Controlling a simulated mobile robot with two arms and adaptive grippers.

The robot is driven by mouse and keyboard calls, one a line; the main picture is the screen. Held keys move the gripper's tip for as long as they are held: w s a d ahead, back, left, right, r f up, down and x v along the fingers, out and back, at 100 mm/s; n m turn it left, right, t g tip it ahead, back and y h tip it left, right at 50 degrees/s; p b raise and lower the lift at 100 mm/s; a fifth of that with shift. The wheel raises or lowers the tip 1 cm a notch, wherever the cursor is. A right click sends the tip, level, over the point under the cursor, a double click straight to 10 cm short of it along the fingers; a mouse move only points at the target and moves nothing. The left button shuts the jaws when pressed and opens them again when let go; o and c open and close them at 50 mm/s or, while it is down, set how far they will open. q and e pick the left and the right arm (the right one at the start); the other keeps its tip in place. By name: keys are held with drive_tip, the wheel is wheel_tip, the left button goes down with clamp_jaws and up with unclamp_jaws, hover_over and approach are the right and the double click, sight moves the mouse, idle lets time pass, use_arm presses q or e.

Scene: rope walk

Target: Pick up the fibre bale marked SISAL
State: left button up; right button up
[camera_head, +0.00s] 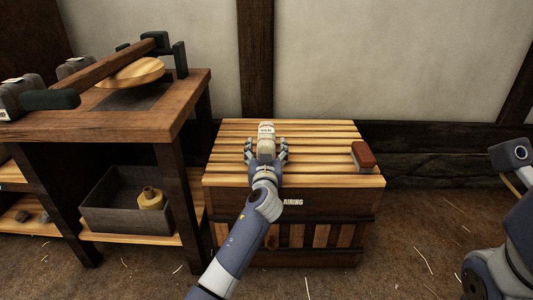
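A small pale bale (266,130) with a white label stands on the slatted top of a wooden chest (325,143). The label's dark letters are too small to read with certainty. My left gripper (266,146) reaches over the chest from below, just on the near side of the bale. Its fingers are spread to the left and right, with gaps beside the bale. The palm hides the bale's lower part, so contact cannot be told. My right arm shows at the right edge; its gripper is out of view.
A red-brown block with a pale underside (363,155) lies at the chest's right. The chest front reads AIRING. A wooden workbench (140,122) stands at left, carrying a beam and a round wooden disc. A grey bin (110,212) sits on its lower shelf. A wall is behind.

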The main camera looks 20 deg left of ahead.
use_arm(q)
drive_tip(key=shift+w+a, duration=0.1)
drive_tip(key=shift+w, duration=0.2)
drive_tip(key=c, duration=1.2)
drive_tip(key=shift+r, duration=0.1)
drive_tip(key=shift+c, duration=0.2)
drive_tip(key=shift+r, duration=0.15)
